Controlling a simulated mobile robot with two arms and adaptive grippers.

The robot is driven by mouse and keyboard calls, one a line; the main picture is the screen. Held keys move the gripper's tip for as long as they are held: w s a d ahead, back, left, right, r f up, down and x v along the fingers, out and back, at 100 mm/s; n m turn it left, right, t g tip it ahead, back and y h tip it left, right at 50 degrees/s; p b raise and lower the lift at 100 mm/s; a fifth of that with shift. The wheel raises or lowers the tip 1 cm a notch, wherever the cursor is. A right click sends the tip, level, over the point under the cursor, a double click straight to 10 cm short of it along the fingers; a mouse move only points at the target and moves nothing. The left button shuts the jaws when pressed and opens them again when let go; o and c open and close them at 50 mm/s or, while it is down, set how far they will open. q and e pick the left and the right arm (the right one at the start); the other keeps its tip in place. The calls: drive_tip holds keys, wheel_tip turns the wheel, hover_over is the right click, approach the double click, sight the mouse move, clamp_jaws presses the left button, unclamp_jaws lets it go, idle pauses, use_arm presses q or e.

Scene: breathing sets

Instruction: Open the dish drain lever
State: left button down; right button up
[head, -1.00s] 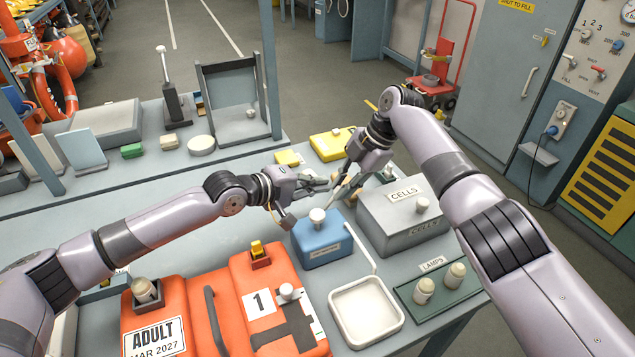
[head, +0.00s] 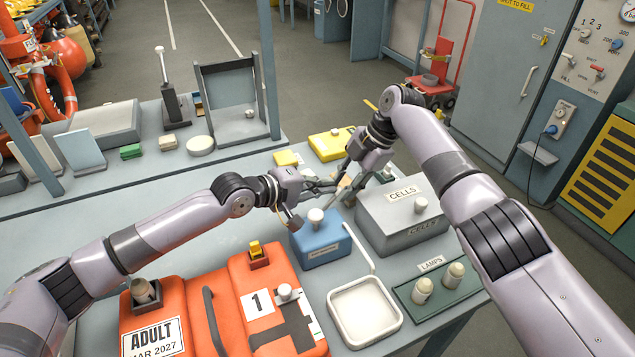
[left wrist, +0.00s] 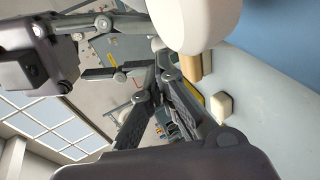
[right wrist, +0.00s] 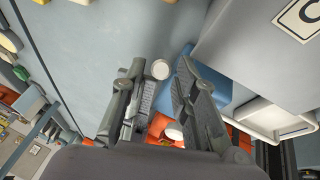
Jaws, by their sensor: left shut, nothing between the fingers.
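The white square dish (head: 337,322) sits at the front of the bench, and its rim also shows in the right wrist view (right wrist: 262,112). A thin white lever (head: 358,256) slants up from its back edge toward the blue box. My left gripper (head: 334,186) is shut and empty, above and behind the blue box's white knob. My right gripper (head: 352,195) is open and empty, just right of the left one, behind the dish. The two grippers are close together; I cannot tell whether they touch. Neither touches the lever.
The blue box (head: 322,248) stands behind the dish. The grey CELLS box (head: 385,225) is behind right, and a green lamps tray (head: 440,300) is right. The orange ADULT case (head: 180,310) lies left. Bare bench lies left of the blue box.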

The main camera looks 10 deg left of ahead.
drive_tip(key=shift+o, duration=0.9)
drive_tip(key=shift+s+a, duration=0.1)
drive_tip(key=shift+a, duration=0.1)
